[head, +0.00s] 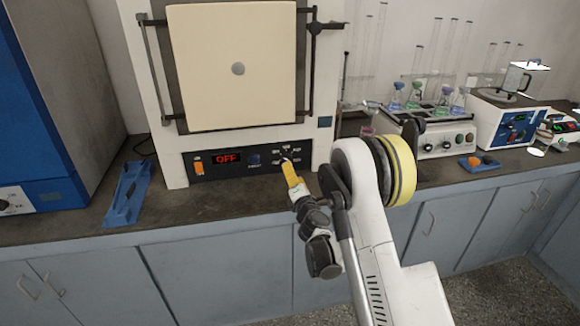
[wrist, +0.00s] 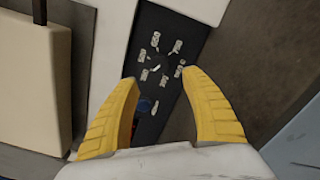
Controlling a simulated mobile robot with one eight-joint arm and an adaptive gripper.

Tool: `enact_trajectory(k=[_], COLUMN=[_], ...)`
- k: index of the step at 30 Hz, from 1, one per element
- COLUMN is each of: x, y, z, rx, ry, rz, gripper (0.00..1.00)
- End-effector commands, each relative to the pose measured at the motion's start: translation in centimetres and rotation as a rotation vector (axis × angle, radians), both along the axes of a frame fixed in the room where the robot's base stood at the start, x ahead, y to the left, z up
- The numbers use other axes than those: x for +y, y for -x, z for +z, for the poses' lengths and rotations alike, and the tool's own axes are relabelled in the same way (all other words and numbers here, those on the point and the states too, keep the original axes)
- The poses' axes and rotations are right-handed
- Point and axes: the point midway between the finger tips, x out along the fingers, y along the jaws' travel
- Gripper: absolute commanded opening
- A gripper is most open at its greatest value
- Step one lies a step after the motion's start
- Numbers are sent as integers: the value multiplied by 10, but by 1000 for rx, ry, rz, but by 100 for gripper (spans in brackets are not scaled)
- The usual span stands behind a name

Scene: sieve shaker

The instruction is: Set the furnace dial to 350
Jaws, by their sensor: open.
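The furnace (head: 157,110) has a cream door and a dark control panel with an orange switch (head: 198,168) and a red display (head: 228,158) reading OFF. The furnace dial (head: 286,156) is at the panel's right end, ringed by pale labels too small to read. My gripper (head: 288,166) is just in front of it and partly covers the dial area. In the wrist view, the dial (wrist: 158,66) lies between and just beyond the yellow fingertips of my open gripper (wrist: 159,78). The fingers appear apart from the dial, and its setting is unclear.
A blue holder (head: 126,194) lies on the counter left of the furnace. A blue cabinet-like unit (head: 30,110) stands at the far left. The counter directly before the furnace is clear.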

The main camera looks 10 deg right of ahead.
Motion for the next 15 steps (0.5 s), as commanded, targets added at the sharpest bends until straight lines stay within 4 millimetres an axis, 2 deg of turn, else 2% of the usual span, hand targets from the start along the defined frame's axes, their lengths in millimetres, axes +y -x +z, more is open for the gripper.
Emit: enact_trajectory(k=[3,6,15], x=[0,0,0], y=[18,25,29], z=[0,0,0], rx=[0,0,0], ry=[0,0,0], rz=[0,0,0], gripper=[55,55,55])
